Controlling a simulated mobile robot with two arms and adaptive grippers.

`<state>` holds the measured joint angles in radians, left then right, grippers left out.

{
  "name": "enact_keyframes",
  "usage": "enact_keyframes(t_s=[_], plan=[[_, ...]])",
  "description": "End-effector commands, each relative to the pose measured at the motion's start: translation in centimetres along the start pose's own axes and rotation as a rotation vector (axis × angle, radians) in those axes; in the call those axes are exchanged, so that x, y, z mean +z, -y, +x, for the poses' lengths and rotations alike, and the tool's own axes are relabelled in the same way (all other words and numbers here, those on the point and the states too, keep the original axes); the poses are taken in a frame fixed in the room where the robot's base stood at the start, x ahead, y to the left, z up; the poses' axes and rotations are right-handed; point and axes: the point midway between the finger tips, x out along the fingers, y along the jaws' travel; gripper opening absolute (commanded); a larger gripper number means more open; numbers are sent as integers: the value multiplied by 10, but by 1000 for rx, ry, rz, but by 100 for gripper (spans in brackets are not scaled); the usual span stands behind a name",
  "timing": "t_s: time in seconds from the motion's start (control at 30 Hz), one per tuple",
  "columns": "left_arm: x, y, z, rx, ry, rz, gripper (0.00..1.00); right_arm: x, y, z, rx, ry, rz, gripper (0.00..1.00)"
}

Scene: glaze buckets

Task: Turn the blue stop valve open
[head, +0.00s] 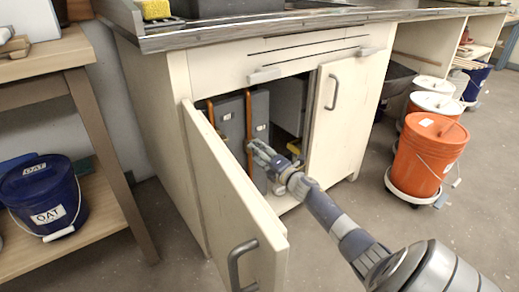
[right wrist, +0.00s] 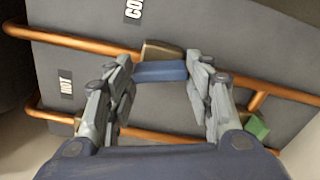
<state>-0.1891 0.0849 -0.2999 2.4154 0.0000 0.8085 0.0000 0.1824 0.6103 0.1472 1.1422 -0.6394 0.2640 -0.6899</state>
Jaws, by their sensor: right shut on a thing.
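The blue stop valve's handle (right wrist: 160,72) is a short blue bar in the right wrist view, in front of a brass valve body (right wrist: 162,50) on the upper copper pipe (right wrist: 75,42). The bar lies nearly along the pipe, slightly angled to it. My right gripper (right wrist: 162,78) is shut on the bar, with a finger at each end. In the head view, my right gripper (head: 262,155) reaches into the cabinet beside a vertical copper pipe (head: 249,130); the blue handle cannot be made out there. My left gripper is not in view.
A green handle (right wrist: 258,127) is on the lower pipe, right of my gripper. A HOT label (right wrist: 66,88) is on the grey panel. The cabinet's left door (head: 235,200) stands open beside my arm. Orange bucket (head: 428,150) stands right; blue OAT bucket (head: 42,195) sits on the left shelf.

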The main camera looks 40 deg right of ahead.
Motion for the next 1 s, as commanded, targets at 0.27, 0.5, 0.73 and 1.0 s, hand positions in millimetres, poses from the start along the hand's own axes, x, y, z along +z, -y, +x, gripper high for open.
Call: enact_keyframes(t_s=[0.27, 0.5, 0.73, 1.0], plan=[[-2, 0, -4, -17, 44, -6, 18, 1, -2, 0, -1, 1, 194, 24], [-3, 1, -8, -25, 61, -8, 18, 1, 0, 0, -2, 2, 290, 24], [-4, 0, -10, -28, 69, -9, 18, 1, 0, 0, -1, 2, 324, 24], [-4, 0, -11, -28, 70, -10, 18, 0, 0, 0, -1, 2, 329, 24]])
